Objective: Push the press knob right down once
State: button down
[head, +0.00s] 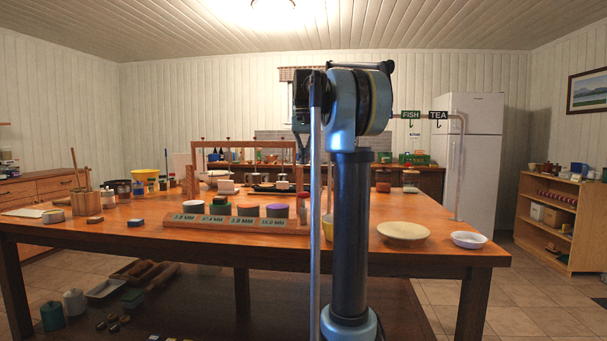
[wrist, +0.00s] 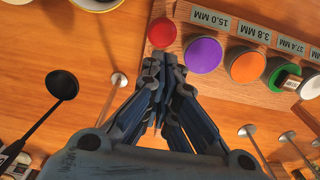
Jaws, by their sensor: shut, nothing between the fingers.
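In the wrist view a round red knob (wrist: 162,32) sits at the end of a wooden block (wrist: 190,12), beside the 15.0 MM label. I take it to be the press knob, though no view labels it. My gripper (wrist: 163,68) is shut and empty. In that picture its fingers point up towards the red knob, with the tips just below it. I cannot tell the height between them. In the head view the labelled block (head: 238,225) stands near the table's front edge, and my arm hides my fingertips.
Purple (wrist: 203,55), orange (wrist: 248,67) and green (wrist: 282,75) discs sit along the block beside the red knob. A black ladle (wrist: 62,86) is left of my gripper. A beige plate (head: 403,231) and white bowl (head: 468,240) stand on the table's right.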

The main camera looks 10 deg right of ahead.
jog(key=shift+r, duration=0.85)
jog(key=s+f+n+t, duration=0.1)
jog(key=s+f+n, duration=0.1)
jog(key=s+f, duration=1.6)
jog(key=s+a+f+n+t, duration=0.1)
jog(key=s+f, duration=1.7)
jog(key=f, duration=0.7)
jog(key=shift+s+f+n, duration=0.15)
jog(key=shift+s+n, duration=0.1)
jog(key=shift+n, duration=0.15)
jog(key=shift+w+f, duration=0.2)
jog(key=shift+w, duration=0.25)
jog(key=shift+a, duration=0.2)
